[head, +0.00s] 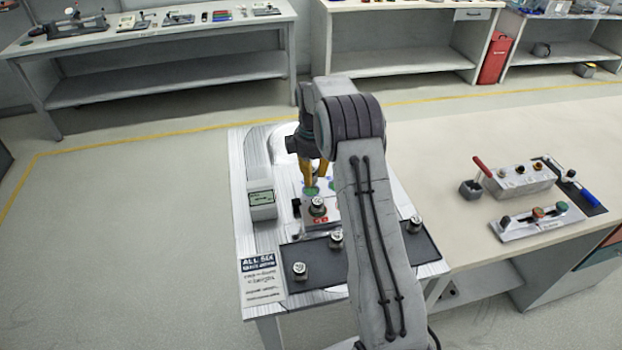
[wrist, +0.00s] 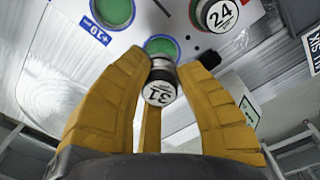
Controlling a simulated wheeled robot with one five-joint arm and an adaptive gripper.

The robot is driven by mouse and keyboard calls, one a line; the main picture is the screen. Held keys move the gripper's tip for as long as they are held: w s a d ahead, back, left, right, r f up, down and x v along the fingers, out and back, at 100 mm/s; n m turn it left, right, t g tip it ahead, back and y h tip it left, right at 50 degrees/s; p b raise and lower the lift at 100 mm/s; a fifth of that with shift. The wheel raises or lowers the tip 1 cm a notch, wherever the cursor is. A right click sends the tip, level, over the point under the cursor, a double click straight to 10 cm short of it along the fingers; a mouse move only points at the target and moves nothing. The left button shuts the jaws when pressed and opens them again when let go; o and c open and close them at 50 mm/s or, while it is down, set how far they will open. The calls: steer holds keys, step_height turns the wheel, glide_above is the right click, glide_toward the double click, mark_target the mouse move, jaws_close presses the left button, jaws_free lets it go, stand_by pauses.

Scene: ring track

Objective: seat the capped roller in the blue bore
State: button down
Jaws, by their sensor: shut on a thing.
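My gripper (wrist: 158,85) has yellow fingers shut around a capped roller (wrist: 160,92), whose pale cap reads "31". In the head view my gripper (head: 318,178) is over the plate, and the held roller cannot be made out there. Beyond the roller in the wrist view is a green-faced round bore (wrist: 160,46), partly covered by the roller; I cannot tell whether they touch. Another green-faced bore (wrist: 113,10) has a blue tag (wrist: 95,31) beside it. A roller capped "24" (wrist: 218,14) stands on the plate near red marks; it also shows in the head view (head: 318,205).
A dark mat (head: 318,262) at the front of the bench bears three capped rollers. A small display box (head: 262,205) stands left of the plate, with a printed sign (head: 262,278) in front. A bench at right holds a metal block (head: 520,180) and other tools.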

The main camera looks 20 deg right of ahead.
mark_target(311, 192)
steer(key=shift+w+f+p, duration=0.1)
steer(key=shift+f+p, duration=1.3)
steer(key=shift+p, duration=0.75)
steer(key=shift+f+p, duration=0.3)
steer(key=shift+f, duration=0.35)
steer(key=shift+f, duration=0.15)
steer(key=c, duration=1)
jaws_free()
